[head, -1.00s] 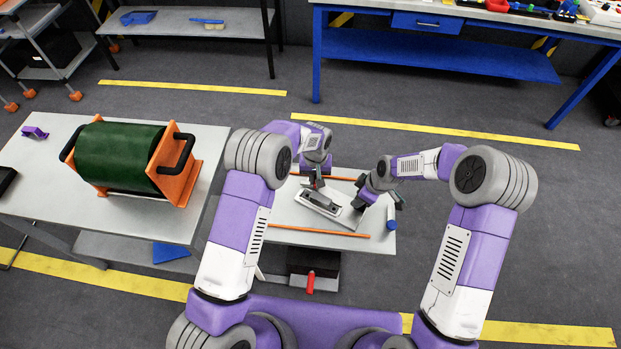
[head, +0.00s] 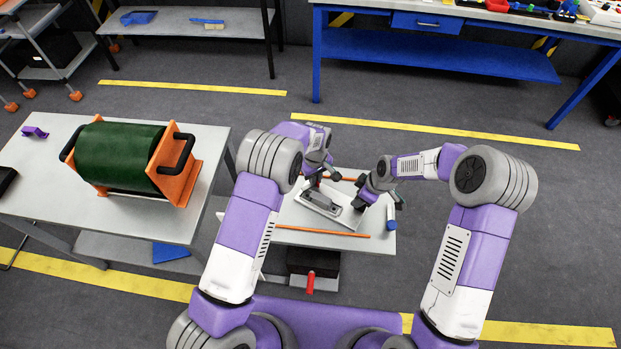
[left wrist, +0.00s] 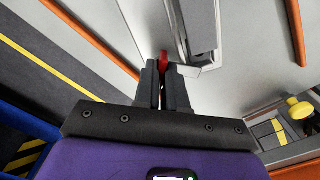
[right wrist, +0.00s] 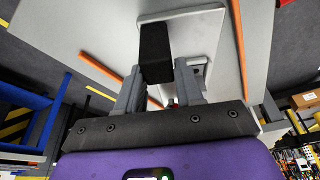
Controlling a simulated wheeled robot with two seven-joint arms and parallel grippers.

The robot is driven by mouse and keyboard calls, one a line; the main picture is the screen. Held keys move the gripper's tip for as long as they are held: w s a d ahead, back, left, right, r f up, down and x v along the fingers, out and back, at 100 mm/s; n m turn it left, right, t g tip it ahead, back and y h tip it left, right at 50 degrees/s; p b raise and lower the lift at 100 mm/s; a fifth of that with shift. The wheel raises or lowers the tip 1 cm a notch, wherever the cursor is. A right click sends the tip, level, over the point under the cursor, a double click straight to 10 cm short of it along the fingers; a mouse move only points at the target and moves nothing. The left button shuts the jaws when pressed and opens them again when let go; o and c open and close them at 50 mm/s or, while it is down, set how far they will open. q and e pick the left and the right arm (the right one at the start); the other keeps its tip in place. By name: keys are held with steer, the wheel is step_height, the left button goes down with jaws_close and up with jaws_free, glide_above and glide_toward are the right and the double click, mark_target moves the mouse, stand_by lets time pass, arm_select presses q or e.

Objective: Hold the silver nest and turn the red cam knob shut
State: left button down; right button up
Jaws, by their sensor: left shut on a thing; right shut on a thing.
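The silver nest (head: 345,222) is a flat silver plate with a dark slotted part, lying on the small grey table. My left gripper (head: 314,183) is at its far left end. In the left wrist view its fingers (left wrist: 165,75) are close together, with the red cam knob (left wrist: 164,58) between their tips beside the silver part. The knob's exact angle is hard to tell. My right gripper (head: 358,206) is at the nest's right side. In the right wrist view its fingers (right wrist: 158,82) are shut on a black block (right wrist: 155,45) on the silver plate (right wrist: 201,25).
Orange strips (head: 310,232) run along the small table's (head: 268,238) near and far sides. A blue cylinder (head: 391,220) stands at its right edge. A green roll in an orange cradle (head: 180,187) sits on the left table. Floor to the right is clear.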

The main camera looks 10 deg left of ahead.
arm_select(q)
steer(key=shift+s+a+f, duration=0.2)
steer(key=shift+s+f, duration=0.05)
steer(key=shift+f, duration=0.15)
steer(key=n, duration=0.4)
steer(key=shift+n, duration=0.3)
steer(key=c, duration=1.6)
jaws_free()
steer(key=shift+n, duration=0.3)
steer(key=o, duration=0.4)
steer(key=shift+c, duration=0.2)
arm_select(e)
steer(key=shift+w+d, duration=0.1)
arm_select(q)
steer(key=shift+w+d+r, duration=0.1)
steer(key=shift+w+r, duration=0.05)
steer(key=shift+r, duration=1.75)
steer(key=shift+w+d+r, duration=0.1)
steer(key=shift+r, duration=1.75)
arm_select(e)
steer(key=shift+f, duration=0.1)
